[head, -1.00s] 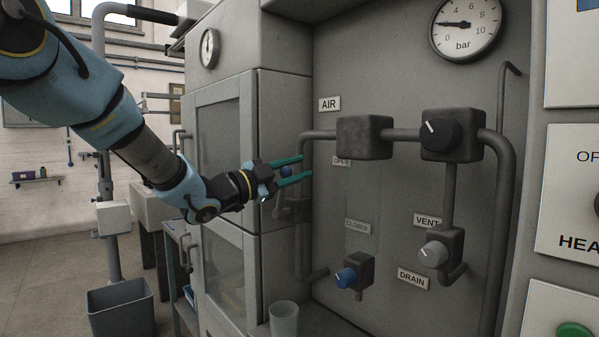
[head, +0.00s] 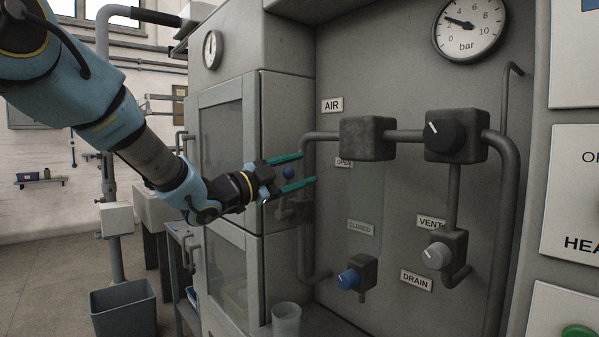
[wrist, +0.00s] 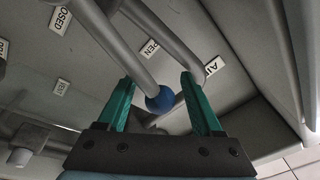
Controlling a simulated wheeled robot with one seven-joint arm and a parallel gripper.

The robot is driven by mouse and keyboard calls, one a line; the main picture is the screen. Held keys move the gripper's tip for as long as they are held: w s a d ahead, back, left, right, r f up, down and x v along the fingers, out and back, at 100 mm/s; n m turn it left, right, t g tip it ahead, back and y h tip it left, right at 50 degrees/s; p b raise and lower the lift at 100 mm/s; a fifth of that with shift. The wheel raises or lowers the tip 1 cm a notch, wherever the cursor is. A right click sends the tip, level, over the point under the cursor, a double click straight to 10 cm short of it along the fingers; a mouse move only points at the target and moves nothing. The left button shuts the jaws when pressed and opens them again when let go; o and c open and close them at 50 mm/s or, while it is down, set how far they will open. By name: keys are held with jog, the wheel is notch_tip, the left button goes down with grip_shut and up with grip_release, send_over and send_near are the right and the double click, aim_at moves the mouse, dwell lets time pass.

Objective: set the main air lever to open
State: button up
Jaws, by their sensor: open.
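The main air lever ends in a blue ball knob (head: 288,173), left of the OPEN label (head: 344,162) and well above the CLOSED label (head: 361,228). My gripper (head: 301,170) has its two teal fingers spread, with the knob showing between them. In the wrist view, the blue knob (wrist: 160,99) sits between my open fingers (wrist: 158,79), with a gap on each side. A grey rod (wrist: 128,52) runs up to the knob. My gripper and wrist partly hide the lever's pivot in the head view.
A pressure gauge (head: 469,25) reads low, its needle pointing up-left. Grey pipes and a valve block (head: 367,139) stand right of my gripper. A cabinet (head: 222,130) stands close behind on the left.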

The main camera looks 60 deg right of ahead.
jog(key=b+v, duration=0.3)
jog(key=v, duration=0.7)
jog(key=shift+a, duration=0.2)
jog(key=shift+w+f, duration=0.1)
jog(key=shift+f, duration=0.05)
jog(key=shift+c, duration=0.3)
